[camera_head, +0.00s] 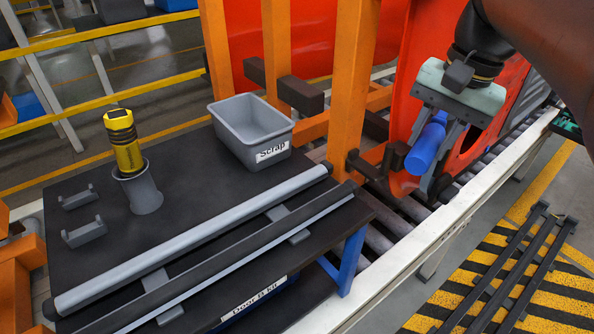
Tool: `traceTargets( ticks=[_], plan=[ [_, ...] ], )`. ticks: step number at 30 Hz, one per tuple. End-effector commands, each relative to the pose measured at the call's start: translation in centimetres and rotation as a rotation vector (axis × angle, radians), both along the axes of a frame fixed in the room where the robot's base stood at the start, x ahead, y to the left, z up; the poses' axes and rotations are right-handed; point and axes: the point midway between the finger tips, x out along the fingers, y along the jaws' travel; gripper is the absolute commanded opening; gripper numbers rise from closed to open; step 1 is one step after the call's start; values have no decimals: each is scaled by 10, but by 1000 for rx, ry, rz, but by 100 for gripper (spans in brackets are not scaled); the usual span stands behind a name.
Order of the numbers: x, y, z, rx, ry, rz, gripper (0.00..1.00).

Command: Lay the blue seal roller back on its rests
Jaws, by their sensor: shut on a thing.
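My gripper (438,140) is at the upper right, beside the red door. Its jaws are shut on the blue seal roller (426,150), which hangs tilted below the grey-green gripper body. Part of the roller is hidden by the jaws. Two small grey rests (85,233) with upright ends stand at the left of the dark table (190,175), one behind the other. Both rests are empty. My gripper is far to the right of them, beyond the table's edge.
A yellow-and-black tool (123,145) stands in a grey cup (145,195) beside the rests. A grey Scrap bin (250,125) sits at the table's back right. Long bars (200,240) lie along the front. Orange posts (352,80) stand between my gripper and the bin.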

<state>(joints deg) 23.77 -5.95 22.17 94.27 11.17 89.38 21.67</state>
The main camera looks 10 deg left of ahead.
Motion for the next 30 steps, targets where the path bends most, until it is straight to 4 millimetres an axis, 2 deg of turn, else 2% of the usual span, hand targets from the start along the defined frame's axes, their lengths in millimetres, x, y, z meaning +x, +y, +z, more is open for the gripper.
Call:
traceTargets(
  ticks=[1, 5, 14, 19, 24, 27, 30],
  plan=[
    [-5, 13, 7, -1, -1, 20, 0],
    [-16, 42, 16, -1, -1, 66, 0],
    [-2, 79, 2, 3, 11, 327, 0],
    [14, 119, -7, 2, 17, 598, 0],
    [39, 176, -14, 0, 20, 946, 0],
    [50, 205, -15, -2, 22, 1097, 0],
    [56, 225, -15, -4, 21, 1197, 0]
  ],
)
